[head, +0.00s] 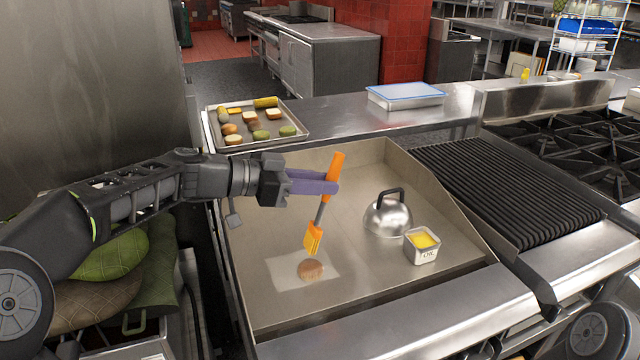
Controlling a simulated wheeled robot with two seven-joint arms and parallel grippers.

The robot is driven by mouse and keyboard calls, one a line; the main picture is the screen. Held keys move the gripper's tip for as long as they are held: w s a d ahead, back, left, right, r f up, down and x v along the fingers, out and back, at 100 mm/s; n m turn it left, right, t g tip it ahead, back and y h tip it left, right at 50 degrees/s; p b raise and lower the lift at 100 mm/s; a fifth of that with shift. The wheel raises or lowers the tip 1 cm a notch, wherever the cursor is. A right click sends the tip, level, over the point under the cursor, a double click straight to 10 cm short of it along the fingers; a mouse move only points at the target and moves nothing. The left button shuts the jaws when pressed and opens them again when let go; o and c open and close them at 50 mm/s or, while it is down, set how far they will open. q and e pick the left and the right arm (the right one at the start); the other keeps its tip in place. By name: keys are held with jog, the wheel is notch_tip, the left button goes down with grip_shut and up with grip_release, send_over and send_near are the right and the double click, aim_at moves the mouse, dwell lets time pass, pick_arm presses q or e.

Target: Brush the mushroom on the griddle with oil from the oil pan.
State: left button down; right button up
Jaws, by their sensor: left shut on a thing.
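The mushroom (311,269), a small brown round piece, lies on a pale square sheet (289,282) on the griddle (352,270). The oil pan (422,256), a small metal square tub with yellow oil, stands on the griddle to the right of the mushroom. My left gripper (325,187) is shut on an orange-handled brush (318,213). The brush hangs tilted, with its orange bristle head (313,240) pointing down, in the picture just above the mushroom and apart from it. My right gripper is not in view.
A domed metal cover (387,217) with a black handle stands on the griddle beside the oil pan. A tray (256,145) of vegetables and bread sits behind the griddle, near a blue-lidded container (405,96). A ribbed grill (505,190) lies to the right. The griddle has raised side walls.

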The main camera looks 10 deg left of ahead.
pick_arm(q)
jog(key=shift+b, duration=0.4)
dwell(0.4)
jog(key=shift+w, duration=0.1)
dwell(0.3)
jog(key=shift+w+a, duration=0.35)
jog(key=shift+w, duration=0.1)
jog(key=shift+f+b, duration=0.7)
jog(key=shift+b, duration=0.75)
dwell(0.5)
jog(key=shift+s+d+f+b, duration=0.15)
jog(key=shift+s+d+b, duration=0.25)
jog(key=shift+s+b, duration=0.4)
jog(key=shift+s+d+b, duration=0.25)
jog(key=shift+d+b, duration=0.05)
jog(key=shift+b, duration=0.2)
jog(key=shift+f+b, duration=0.55)
jog(key=shift+b, duration=0.55)
dwell(0.7)
